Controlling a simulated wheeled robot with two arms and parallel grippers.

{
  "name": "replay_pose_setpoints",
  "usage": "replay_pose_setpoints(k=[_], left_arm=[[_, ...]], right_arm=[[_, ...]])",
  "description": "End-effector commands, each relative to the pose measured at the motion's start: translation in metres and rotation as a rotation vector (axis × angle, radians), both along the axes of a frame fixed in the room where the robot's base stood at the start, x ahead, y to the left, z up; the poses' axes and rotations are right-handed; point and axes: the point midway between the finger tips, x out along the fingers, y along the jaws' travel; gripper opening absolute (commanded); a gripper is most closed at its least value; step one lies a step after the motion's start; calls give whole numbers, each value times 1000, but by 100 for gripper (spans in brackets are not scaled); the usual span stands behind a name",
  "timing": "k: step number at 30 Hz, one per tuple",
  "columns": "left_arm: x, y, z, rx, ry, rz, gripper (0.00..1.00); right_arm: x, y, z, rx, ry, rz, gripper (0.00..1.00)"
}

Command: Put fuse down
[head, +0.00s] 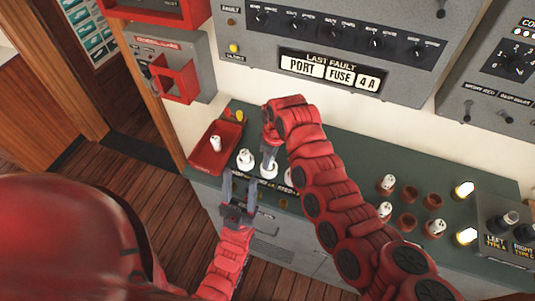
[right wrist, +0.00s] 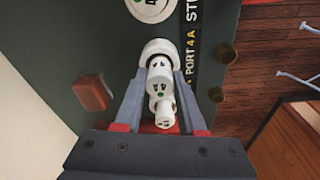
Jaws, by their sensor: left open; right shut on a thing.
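My right gripper (right wrist: 160,76) is shut on a white fuse (right wrist: 162,72) with dark marks and a green dot on it. In the head view my right gripper (head: 268,154) is at the row of white holders, with the middle holder (head: 268,170) below it. In the right wrist view a white holder (right wrist: 158,46) shows just beyond the held fuse; I cannot tell whether they touch. Another white piece (right wrist: 163,112) shows between the fingers, nearer the wrist. My left gripper (head: 239,184) is open and empty in front of the left holder (head: 245,156).
A red tray (head: 206,166) with a white fuse (head: 216,143) is at the console's left end. Several brown sockets, some with white fuses (head: 388,183), are to the right. The wall panel display (head: 328,72) reads "LAST FAULT PORT FUSE 4A". My right arm covers the console's middle.

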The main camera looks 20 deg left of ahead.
Motion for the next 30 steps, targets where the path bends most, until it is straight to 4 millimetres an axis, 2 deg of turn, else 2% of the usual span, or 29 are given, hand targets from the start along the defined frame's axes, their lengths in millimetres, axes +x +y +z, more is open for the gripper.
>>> replay_pose_setpoints(k=[2,6,7,11,12,23,28,30], left_arm=[[0,0,3,0,0,0,52],[0,0,2,0,0,0,52],[0,0,2,0,0,0,52],[0,0,2,0,0,0,52],[0,0,2,0,-1,0,52],[0,0,-2,0,0,0,52],[0,0,-15,0,0,0,52],[0,0,-24,0,0,0,52]], right_arm=[[-2,-2,-6,-1,3,-1,0],[-1,-2,-6,0,1,0,0],[-1,-1,-6,0,1,0,43],[-1,-1,-6,0,1,0,66],[-1,-1,-6,0,1,0,69],[0,-1,-1,1,-2,0,69],[0,-4,21,5,-4,-1,69],[1,-6,38,7,-10,-2,69]])
